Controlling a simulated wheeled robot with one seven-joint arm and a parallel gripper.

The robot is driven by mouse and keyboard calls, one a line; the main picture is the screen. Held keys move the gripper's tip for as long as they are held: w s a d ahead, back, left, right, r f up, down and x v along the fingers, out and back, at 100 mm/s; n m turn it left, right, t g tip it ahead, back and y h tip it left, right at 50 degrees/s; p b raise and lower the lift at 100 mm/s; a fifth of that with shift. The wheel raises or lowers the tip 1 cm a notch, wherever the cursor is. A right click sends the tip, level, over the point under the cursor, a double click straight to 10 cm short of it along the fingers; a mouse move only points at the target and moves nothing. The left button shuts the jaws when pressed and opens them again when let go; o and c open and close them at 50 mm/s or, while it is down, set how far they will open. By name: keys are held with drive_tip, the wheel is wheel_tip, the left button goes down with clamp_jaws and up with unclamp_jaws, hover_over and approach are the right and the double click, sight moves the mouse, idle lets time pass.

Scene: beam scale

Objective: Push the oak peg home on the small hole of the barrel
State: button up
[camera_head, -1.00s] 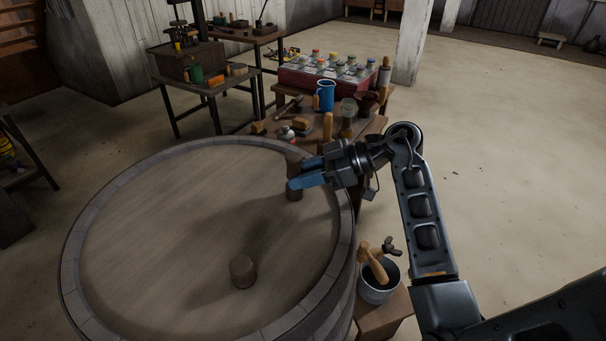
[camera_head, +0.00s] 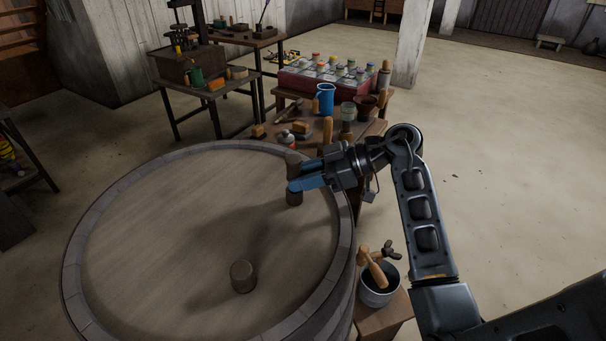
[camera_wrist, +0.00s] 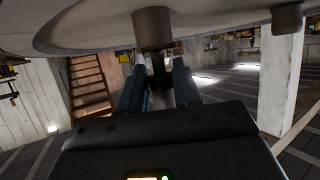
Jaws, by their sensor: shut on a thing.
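The barrel (camera_head: 170,215) stands upright with its round wooden head facing up. My gripper (camera_head: 300,180) is over the right side of the head, inside the rim, and its blue fingers are shut on a brown cylindrical peg (camera_head: 294,199). The peg looks upright, with its lower end at the head. In the wrist view, a wide brown part of the peg (camera_wrist: 152,28) meets the barrel surface, and a narrower dark part lies between the fingers (camera_wrist: 160,85). The small hole is hidden, so I cannot tell how deep the peg sits.
A second brown stub (camera_head: 243,276) stands on the barrel head nearer the front. A bucket with a wooden-handled tool (camera_head: 379,285) stands right of the barrel. A cluttered bench (camera_head: 375,128) with a blue mug (camera_head: 324,99) is behind. The left of the head is clear.

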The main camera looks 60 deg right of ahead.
drive_tip(key=shift+f, duration=0.8)
drive_tip(key=o, duration=1.1)
drive_tip(key=shift+f, duration=0.15)
drive_tip(key=shift+b+v, duration=0.4)
drive_tip(key=shift+v, duration=3.55)
